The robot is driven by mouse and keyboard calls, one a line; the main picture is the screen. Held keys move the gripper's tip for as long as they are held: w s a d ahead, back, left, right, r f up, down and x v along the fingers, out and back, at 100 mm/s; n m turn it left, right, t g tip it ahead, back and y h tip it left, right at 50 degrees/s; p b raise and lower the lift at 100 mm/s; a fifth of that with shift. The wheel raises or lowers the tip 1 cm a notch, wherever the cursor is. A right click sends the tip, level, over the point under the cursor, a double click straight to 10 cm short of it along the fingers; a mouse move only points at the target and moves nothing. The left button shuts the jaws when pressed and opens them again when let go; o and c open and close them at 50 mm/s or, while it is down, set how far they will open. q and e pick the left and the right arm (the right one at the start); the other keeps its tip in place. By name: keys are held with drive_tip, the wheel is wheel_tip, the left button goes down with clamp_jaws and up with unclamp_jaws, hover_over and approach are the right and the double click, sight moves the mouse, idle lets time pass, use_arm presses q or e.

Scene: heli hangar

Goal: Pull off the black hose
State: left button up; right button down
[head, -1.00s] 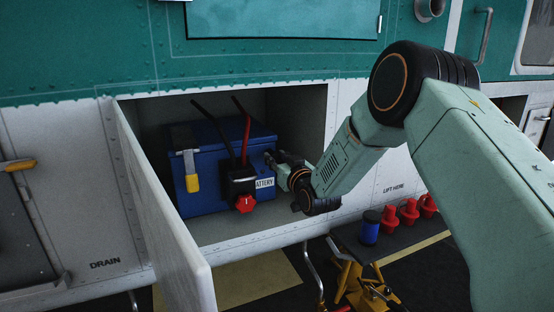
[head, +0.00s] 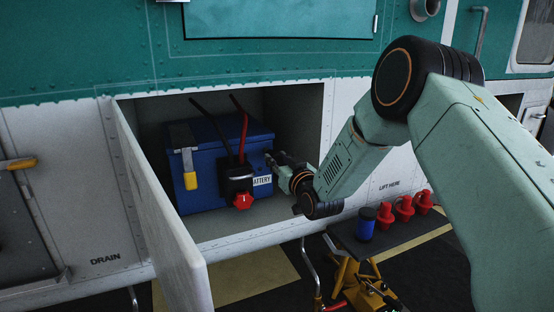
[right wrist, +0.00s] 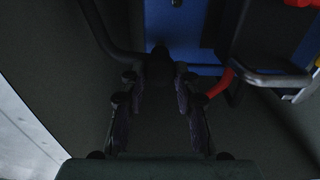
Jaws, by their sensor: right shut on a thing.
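The black hose (right wrist: 104,32) curves down from the top left in the right wrist view to a dark end piece (right wrist: 160,64) against the blue battery (right wrist: 185,25). My right gripper (right wrist: 160,84) has its fingers on either side of this dark end and is shut on it. In the head view the right gripper (head: 277,160) is at the right side of the battery (head: 206,203), inside the open bay. The hose is hard to make out there. The dark wrist view hides the exact contact. My left gripper is not in view.
A black plug with a red knob (head: 242,201) is on the battery front, with black and red cables above. A yellow-tipped latch (head: 190,180) is to its left. The open bay door (head: 160,215) stands at left. A cart (head: 385,236) holds a blue can and red caps.

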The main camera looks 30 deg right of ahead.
drive_tip(key=c, duration=1.4)
unclamp_jaws()
drive_tip(key=shift+s+f, duration=0.15)
drive_tip(key=shift+f, duration=0.25)
drive_tip(key=o, duration=0.4)
drive_tip(key=shift+s+r, duration=0.1)
drive_tip(key=shift+r, duration=0.2)
drive_tip(key=shift+w+f, duration=0.1)
drive_tip(key=shift+w, duration=0.1)
drive_tip(key=s, duration=1.2)
drive_tip(key=shift+a, duration=0.35)
